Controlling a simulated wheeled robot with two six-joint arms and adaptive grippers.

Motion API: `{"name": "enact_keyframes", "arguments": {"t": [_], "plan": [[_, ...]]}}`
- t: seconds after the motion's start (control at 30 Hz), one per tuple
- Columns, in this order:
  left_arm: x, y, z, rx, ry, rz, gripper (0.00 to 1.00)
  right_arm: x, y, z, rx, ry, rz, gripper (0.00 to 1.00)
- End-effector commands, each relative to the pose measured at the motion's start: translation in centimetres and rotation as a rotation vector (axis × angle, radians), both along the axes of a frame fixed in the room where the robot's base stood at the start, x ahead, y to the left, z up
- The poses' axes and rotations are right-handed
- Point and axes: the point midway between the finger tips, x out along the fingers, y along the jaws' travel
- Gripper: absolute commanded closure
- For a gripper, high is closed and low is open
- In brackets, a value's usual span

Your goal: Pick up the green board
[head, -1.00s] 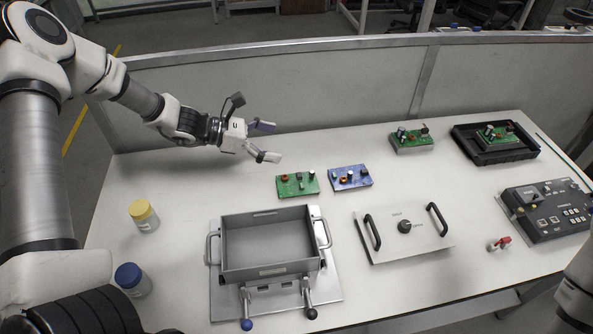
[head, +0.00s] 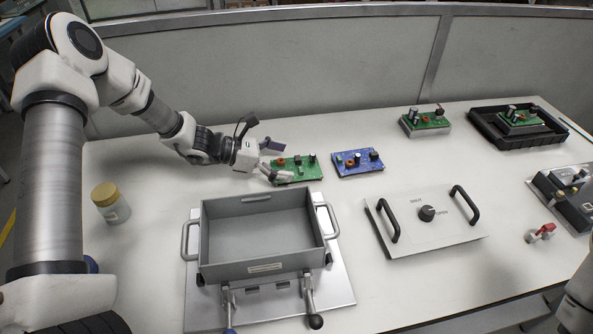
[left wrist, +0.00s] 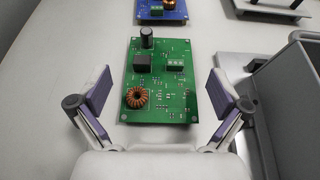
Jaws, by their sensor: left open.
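A green board (head: 305,172) lies flat on the white table, just behind the grey box. It carries a copper coil, dark capacitors and a green terminal block. My left gripper (head: 273,160) is at the board's left end, its fingers open. In the left wrist view the green board (left wrist: 161,85) lies ahead between the two spread fingers of the left gripper (left wrist: 160,108), with a gap on each side and the coil end nearest. Two more green boards stand at the back right, one on a grey block (head: 425,121) and one in a black tray (head: 481,127). My right gripper does not show.
A blue board (head: 358,163) lies right of the green board. The open grey box (head: 262,268) stands in front, with a handled lid plate (head: 455,236) to its right. A yellow-capped jar (head: 105,193) stands at left; a control box (head: 570,199) is at the right edge.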

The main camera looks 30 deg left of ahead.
Motion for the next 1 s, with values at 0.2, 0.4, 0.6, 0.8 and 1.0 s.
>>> {"name": "enact_keyframes", "arguments": {"t": [0.2,0.4,0.6,0.8,1.0], "plan": [[2.1,-2.9,-1.4,0.003,0.001,-0.003,0.0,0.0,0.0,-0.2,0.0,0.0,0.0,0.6],[2.4,-3.3,-1.6,0.0,0.0,0.001,0.0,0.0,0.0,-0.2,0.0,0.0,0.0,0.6],[2.4,-3.3,-1.6,0.0,0.0,0.0,0.47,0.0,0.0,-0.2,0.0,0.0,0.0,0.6],[2.4,-3.3,-1.5,0.0,0.0,0.0,0.48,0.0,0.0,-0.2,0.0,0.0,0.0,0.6],[2.4,-3.3,-0.3,-0.001,-0.003,-0.001,0.48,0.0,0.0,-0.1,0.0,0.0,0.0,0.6]]}}
